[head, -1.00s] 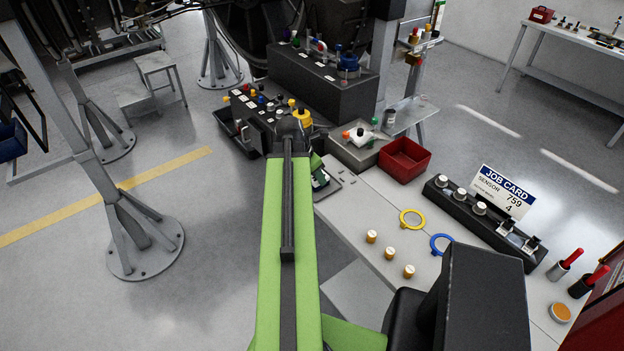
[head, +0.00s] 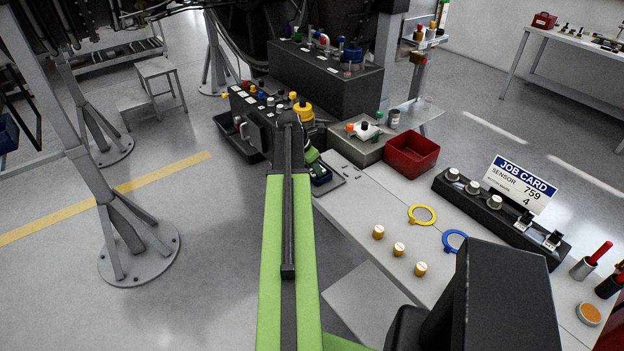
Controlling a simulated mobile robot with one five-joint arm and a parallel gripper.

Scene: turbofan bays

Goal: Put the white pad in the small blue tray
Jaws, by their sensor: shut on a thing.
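My gripper (head: 318,170) is at the far end of my green arm, low over the back left end of the grey bench, and mostly hidden by the arm. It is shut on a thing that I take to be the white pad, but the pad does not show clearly. I cannot tell whether the pad touches the tray.
A red bin (head: 411,156) and a grey box (head: 356,148) with small parts stand right of the gripper. A yellow ring (head: 421,215), a blue ring (head: 453,241) and brass knobs (head: 399,249) lie nearer. A black control box (head: 318,80) stands behind.

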